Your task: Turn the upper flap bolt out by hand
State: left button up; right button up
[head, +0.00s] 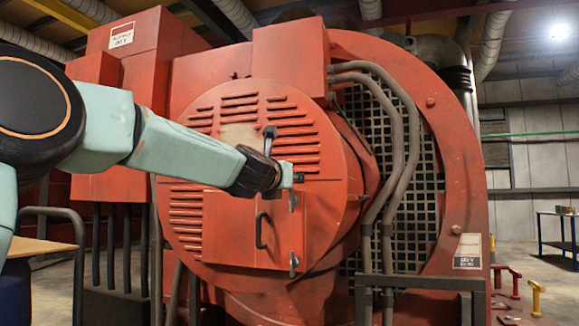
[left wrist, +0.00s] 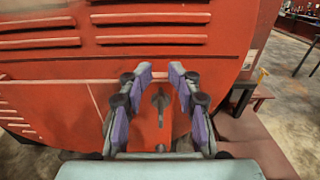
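The flap (head: 280,235) is a square red panel in the round louvred cover, with a black handle (head: 261,231). The upper flap bolt (head: 293,201) is a small grey piece at the flap's upper right; the lower bolt (head: 293,264) sits below it. My left gripper (head: 298,178) is just above and in front of the upper bolt in the head view. In the left wrist view the two purple-padded fingers (left wrist: 160,75) are apart, with a grey bolt (left wrist: 160,100) visible between them. I see no contact. My right gripper is in neither view.
The red engine housing (head: 440,80) fills most of the head view. Dark pipes (head: 398,150) run down in front of a black grille right of the cover. A dark rail (head: 420,282) stands low in front. Open floor and a table (head: 557,232) lie at far right.

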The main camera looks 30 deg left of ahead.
pick_arm(q)
jog(key=shift+r, duration=1.75)
jog(key=shift+r, duration=0.1)
